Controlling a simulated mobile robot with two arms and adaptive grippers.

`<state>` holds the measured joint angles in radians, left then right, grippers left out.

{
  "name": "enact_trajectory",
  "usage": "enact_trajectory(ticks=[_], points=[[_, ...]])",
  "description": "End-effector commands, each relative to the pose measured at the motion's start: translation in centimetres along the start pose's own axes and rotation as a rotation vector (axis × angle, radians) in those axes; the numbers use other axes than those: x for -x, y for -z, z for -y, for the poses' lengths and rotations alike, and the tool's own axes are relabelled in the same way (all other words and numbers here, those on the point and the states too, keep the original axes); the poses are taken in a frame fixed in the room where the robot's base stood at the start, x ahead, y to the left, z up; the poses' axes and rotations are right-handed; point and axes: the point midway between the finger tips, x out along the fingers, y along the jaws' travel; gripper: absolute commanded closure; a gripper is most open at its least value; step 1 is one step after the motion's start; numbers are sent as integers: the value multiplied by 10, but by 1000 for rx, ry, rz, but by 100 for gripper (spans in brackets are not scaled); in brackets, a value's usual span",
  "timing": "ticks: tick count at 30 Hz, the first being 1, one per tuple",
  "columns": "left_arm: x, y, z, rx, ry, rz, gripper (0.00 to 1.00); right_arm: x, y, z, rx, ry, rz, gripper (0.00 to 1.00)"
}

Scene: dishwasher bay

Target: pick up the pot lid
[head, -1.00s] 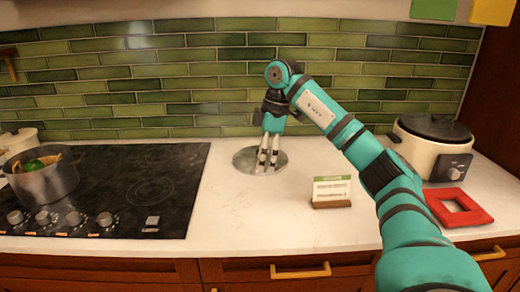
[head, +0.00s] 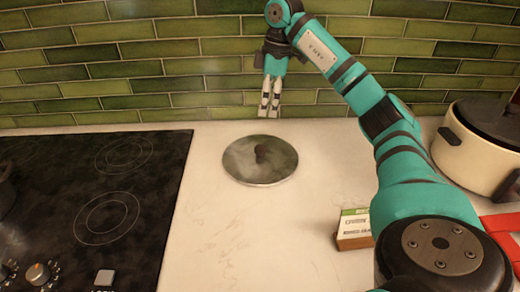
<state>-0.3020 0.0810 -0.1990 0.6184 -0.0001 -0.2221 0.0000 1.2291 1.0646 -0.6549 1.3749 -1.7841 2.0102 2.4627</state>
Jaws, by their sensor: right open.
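The pot lid (head: 259,163) is a round, grey metal disc with a dark knob in its middle. It lies flat on the white counter, knob up, to the right of the cooktop. My right gripper (head: 269,109) hangs fingers down and is empty. In the head view its fingertips show just beyond the lid's back edge, apart from the knob and in front of the tiled wall. Its height above the counter is hard to judge. My left gripper is not in view.
A black cooktop (head: 106,217) with knobs takes up the left. A dark pan part (head: 5,188) shows at its left edge. A card in a wooden holder (head: 354,231), a cream cooker (head: 476,150) and a red item (head: 503,229) lie right. The counter in front of the lid is clear.

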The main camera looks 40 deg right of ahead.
Motion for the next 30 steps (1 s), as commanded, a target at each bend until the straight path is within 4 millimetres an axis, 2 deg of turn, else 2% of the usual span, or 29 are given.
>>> enact_trajectory(ticks=[1, 12, 20, 30], points=[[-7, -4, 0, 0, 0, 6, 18, -17, -1, 1, 1, 5, 3, 40], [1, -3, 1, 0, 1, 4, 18, -88, -1, 1, 0, 4, 3, 40], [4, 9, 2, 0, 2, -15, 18, -108, -1, 0, 0, 2, 1, 40], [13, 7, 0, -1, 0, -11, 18, -152, -5, 0, 1, 2, 1, 40]])
